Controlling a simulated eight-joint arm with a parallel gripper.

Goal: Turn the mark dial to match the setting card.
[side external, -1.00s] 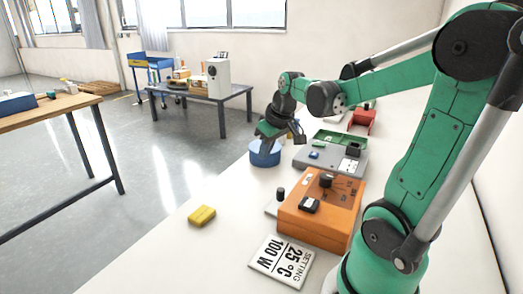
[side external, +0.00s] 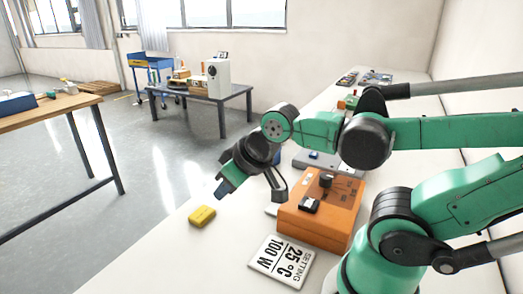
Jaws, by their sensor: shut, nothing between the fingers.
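The orange box (side external: 318,226) stands on the white bench in the middle. On its top are a black round knob (side external: 326,181) with small dark markings behind it, and a black square part (side external: 309,204) near the front edge. The knob's pointer is too small to read. The setting card (side external: 281,261) lies flat in front of the box and reads "SETTING 25 °C 100 W". My gripper (side external: 220,193) is shut and empty, left of the box, above the bench near the yellow block. It is apart from the box and the card.
A yellow block (side external: 202,216) lies on the bench close to my gripper. A grey tray or device (side external: 311,162) stands behind the orange box, partly hidden by my arm. The blue round container is mostly hidden by my arm. The bench's front left is clear.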

